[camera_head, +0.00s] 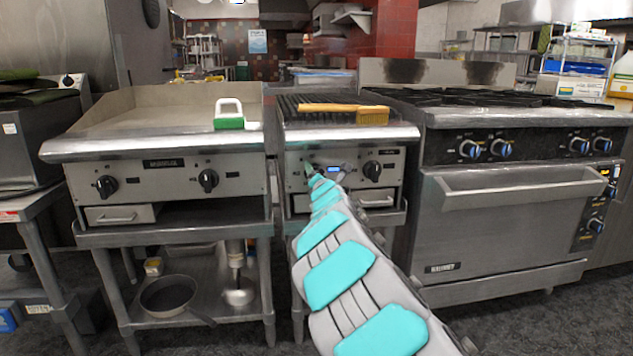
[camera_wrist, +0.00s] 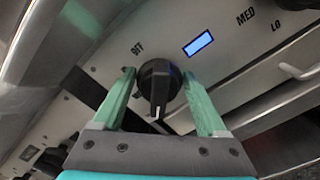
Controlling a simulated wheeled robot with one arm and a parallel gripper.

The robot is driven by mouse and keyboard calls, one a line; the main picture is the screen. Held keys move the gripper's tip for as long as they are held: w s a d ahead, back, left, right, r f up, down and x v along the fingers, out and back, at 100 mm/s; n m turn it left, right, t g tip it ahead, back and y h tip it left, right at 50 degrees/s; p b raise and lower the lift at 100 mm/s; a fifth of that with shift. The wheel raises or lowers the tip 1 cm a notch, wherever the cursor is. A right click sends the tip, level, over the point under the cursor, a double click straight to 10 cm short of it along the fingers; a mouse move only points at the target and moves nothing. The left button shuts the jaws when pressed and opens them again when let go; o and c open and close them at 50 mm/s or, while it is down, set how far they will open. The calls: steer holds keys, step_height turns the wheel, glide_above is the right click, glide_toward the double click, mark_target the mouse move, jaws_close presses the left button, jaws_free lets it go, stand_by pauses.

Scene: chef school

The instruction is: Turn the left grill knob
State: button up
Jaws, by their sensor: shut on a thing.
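The left grill knob (camera_wrist: 158,88) is black and round, with a white pointer mark facing the bottom of the wrist view. My gripper (camera_wrist: 159,76) has its two green fingers on either side of it and is shut on it. In the head view, my gripper (camera_head: 318,173) is at the left part of the grill's front panel, and my arm and gripper mostly hide the left knob there. The grill (camera_head: 297,137) stands between a griddle and a range. Its right knob (camera_head: 372,170) is in plain view.
A wooden-handled brush (camera_head: 345,108) lies on the grill top. A green-and-white scraper (camera_head: 229,122) is on the griddle (camera_head: 150,149) to the left. The range (camera_head: 470,226) with its oven handle stands close on the right. A pan (camera_head: 168,294) sits on the lower shelf.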

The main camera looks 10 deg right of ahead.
steer(key=m, duration=0.1)
steer(key=m+b, duration=0.1)
steer(key=m, duration=0.1)
steer(key=m+b, duration=0.1)
steer(key=shift+d+f+m, duration=0.1)
steer(key=shift+f+m, duration=0.2)
steer(key=m+b, duration=0.1)
steer(key=m, duration=0.2)
steer(key=shift+f+m, duration=0.1)
steer(key=shift+m, duration=0.3)
steer(key=m, duration=0.3)
steer(key=shift+m, duration=0.3)
steer(key=m, duration=0.4)
steer(key=shift+f+m+b, duration=0.25)
steer(key=shift+m+b, duration=0.05)
steer(key=m, duration=0.5)
steer(key=shift+a+f, duration=0.15)
steer(key=shift+a, duration=0.1)
steer(key=m, duration=0.5)
steer(key=shift+a+b, duration=0.1)
steer(key=shift+b, duration=0.2)
steer(key=shift+m, duration=0.3)
